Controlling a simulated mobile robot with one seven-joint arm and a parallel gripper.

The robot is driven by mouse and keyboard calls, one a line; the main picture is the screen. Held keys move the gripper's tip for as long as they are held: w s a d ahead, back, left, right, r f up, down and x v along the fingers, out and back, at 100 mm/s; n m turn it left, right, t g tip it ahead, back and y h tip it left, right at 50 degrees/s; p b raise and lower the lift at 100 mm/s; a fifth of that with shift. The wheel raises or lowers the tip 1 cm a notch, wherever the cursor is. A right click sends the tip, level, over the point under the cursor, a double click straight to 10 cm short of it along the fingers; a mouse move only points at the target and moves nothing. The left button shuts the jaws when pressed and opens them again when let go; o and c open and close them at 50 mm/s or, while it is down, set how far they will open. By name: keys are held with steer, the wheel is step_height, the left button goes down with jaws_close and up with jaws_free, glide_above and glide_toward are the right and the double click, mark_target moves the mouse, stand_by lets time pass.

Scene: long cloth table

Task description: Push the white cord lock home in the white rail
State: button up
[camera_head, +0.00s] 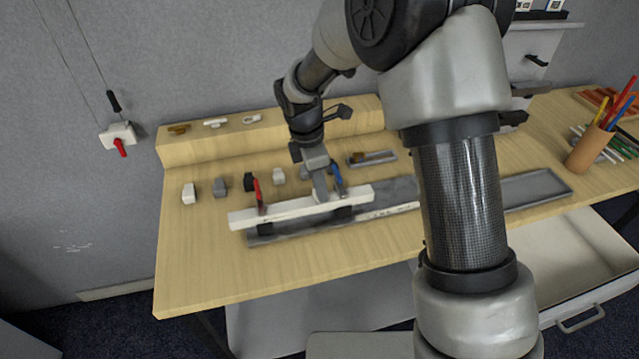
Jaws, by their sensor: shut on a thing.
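The white rail (275,209) lies along the front of the table, on dark supports over a long grey tray. My gripper (321,196) points down at the rail, right of its middle and just left of the blue-handled clamp (337,178). Its jaws are shut at the rail's top. What they hold, taken to be the white cord lock, is too small and hidden to make out, so I cannot tell how deep it sits. A red-handled clamp (259,195) stands on the rail farther left.
Small pieces lie on the raised back ledge (285,128). A pencil cup (588,150) stands far right. The front left tabletop is clear.

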steer(key=shift+f+b, duration=0.35)
steer(key=shift+f, duration=0.25)
steer(key=o, duration=1.1)
steer(key=shift+o, duration=0.2)
steer(key=shift+r, duration=0.15)
step_height(320, 180, up, 17)
steer(key=a, duration=0.2)
steer(key=shift+s+a+p, duration=0.25)
steer(key=shift+s+p, duration=0.1)
steer(key=shift+p, duration=0.05)
